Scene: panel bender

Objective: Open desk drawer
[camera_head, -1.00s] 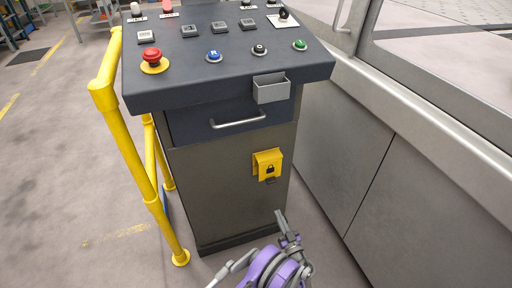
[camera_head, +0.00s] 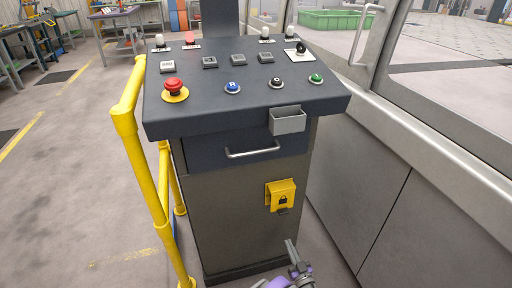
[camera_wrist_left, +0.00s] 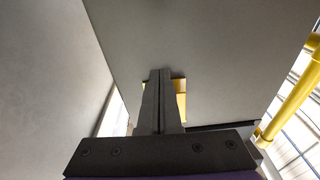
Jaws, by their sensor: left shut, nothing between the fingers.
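The desk is a control console with a dark sloped top (camera_head: 240,100) and a grey cabinet body (camera_head: 235,215). Its drawer (camera_head: 205,155) sits just under the top and looks closed, with a silver bar handle (camera_head: 252,152) across its front. My left gripper (camera_head: 291,246) is low in front of the cabinet, below the handle and apart from it. In the left wrist view its fingers (camera_wrist_left: 159,85) are together and empty, pointing toward the cabinet's grey panel (camera_wrist_left: 200,50). My right gripper is not in view.
A yellow railing (camera_head: 147,185) stands close along the console's left side. A yellow lock box (camera_head: 281,194) and a small grey bin (camera_head: 288,120) stick out of the console front. A grey machine wall (camera_head: 370,180) bounds the right. Floor is open at left.

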